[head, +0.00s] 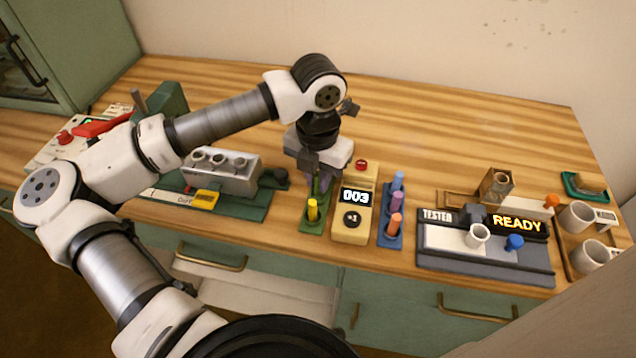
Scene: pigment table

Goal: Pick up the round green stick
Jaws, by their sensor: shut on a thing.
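The green holder (318,221) stands on the wooden table, left of the yellow box with the 003 display. A yellow stick (312,209) stands upright at its front. My gripper (319,185) points down over the back part of this holder, behind the yellow stick. It is shut on a green stick (323,184), of which only a little shows between the fingers. Its round shape is too small to make out. Whether its lower end is still in the holder cannot be told.
The yellow box (351,228) is close on the right, then a blue holder (389,232) with several sticks. A grey block with holes (222,172) stands left. A READY station (486,250) with a white cup is further right. The back of the table is clear.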

